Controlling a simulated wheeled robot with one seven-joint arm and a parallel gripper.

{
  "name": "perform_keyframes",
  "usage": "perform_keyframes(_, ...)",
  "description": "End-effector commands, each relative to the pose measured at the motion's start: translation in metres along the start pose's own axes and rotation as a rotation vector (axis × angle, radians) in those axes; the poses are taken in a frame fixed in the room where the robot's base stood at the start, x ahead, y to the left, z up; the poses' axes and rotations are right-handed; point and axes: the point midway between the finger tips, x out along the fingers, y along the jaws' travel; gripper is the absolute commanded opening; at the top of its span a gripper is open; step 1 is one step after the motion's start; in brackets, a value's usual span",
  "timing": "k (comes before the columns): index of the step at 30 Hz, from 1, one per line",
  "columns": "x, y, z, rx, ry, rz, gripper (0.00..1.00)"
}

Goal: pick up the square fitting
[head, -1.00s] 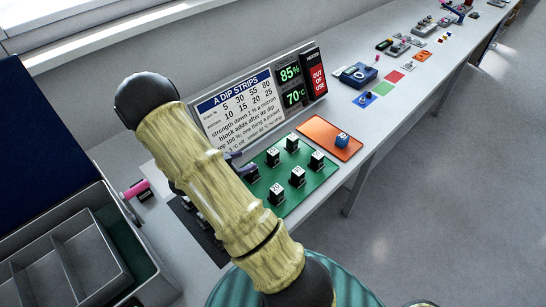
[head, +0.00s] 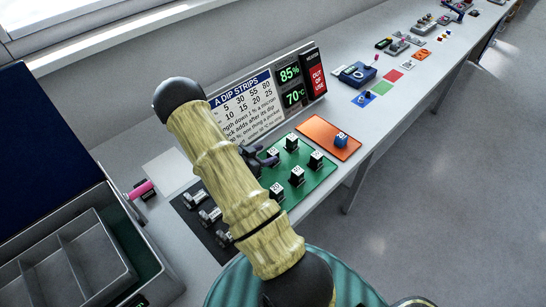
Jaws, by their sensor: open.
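My gripper (head: 266,156) shows only in part behind my arm, its dark fingers open above the back left part of the green mat (head: 311,178). Several small black blocks with white marked tops stand upright on that mat, one of them (head: 292,143) just right of the fingers. Several grey metal fittings (head: 207,215) lie on a dark mat (head: 184,206) left of my arm, partly hidden by it. I cannot tell which piece is the square fitting. I see nothing held in the fingers, though my arm hides part of them.
A blue block (head: 341,138) stands on an orange mat (head: 317,128). A sign board (head: 243,110) and displays (head: 291,84) stand behind the mats. A grey divided tray (head: 72,262) is at lower left, and a pink-handled item (head: 141,190) lies near it. The bench's front edge is at right.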

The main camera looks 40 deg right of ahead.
Motion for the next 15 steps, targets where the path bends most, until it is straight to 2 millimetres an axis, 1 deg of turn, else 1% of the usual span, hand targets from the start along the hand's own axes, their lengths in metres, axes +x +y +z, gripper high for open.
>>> perform_keyframes(2, 0.008, 0.001, -0.003, 0.0, 0.0, 0.003, 0.56)
perform_keyframes(9, 0.041, 0.002, -0.002, -0.001, 0.001, 0.003, 0.56)
perform_keyframes(12, 0.048, 0.002, -0.001, 0.0, 0.001, 0.001, 0.56)
perform_keyframes(15, 0.049, 0.001, 0.001, 0.0, 0.001, 0.001, 0.56)
